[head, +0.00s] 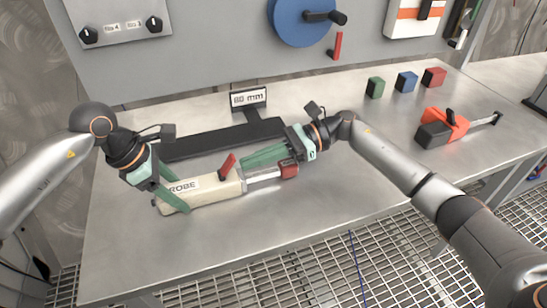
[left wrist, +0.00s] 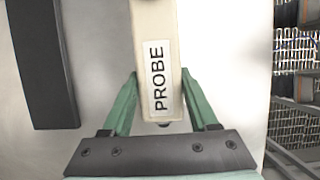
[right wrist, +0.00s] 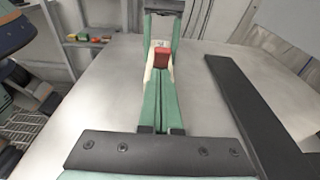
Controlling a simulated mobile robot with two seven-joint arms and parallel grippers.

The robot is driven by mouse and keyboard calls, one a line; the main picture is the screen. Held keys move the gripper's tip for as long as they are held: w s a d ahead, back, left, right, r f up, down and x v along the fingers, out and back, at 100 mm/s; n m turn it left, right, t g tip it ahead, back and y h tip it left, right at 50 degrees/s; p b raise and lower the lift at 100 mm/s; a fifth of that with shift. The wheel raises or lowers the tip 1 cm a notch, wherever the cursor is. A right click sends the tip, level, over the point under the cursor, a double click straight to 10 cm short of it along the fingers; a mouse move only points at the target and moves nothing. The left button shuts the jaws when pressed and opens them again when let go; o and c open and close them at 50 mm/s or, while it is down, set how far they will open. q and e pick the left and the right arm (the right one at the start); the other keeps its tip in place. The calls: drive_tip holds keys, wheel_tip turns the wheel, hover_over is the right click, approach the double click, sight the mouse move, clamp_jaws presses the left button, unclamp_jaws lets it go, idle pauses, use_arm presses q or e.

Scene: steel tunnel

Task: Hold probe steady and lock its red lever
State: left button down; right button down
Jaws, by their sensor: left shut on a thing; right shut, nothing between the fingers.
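The cream probe (head: 205,193) lies near the table's front left, its label reading PROBE. A metal rod (head: 264,175) with a red end piece (head: 289,169) extends from its right end. Its red lever (head: 227,167) sticks up at a tilt. My left gripper (head: 172,190) is shut around the probe's left part; in the left wrist view (left wrist: 160,88) its green fingers flank the body. My right gripper (head: 243,163) is shut and empty, fingertips just right of the lever. In the right wrist view the lever (right wrist: 162,58) is straight ahead of the fingertips; contact is unclear.
A black T-shaped fixture (head: 210,140) lies behind the probe, near an 80 mm sign (head: 249,98). Green (head: 375,88), blue (head: 406,82) and red (head: 433,77) blocks and an orange-black tool (head: 447,128) are at right. The table front is clear.

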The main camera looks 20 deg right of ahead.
drive_tip(key=shift+a+r, duration=0.3)
drive_tip(key=shift+a, duration=0.2)
drive_tip(key=shift+r, duration=0.15)
drive_tip(key=shift+a+r+h, duration=0.1)
drive_tip(key=shift+a+h, duration=0.05)
drive_tip(key=shift+h, duration=0.55)
drive_tip(key=shift+r+h, duration=0.2)
drive_tip(key=shift+h, duration=0.4)
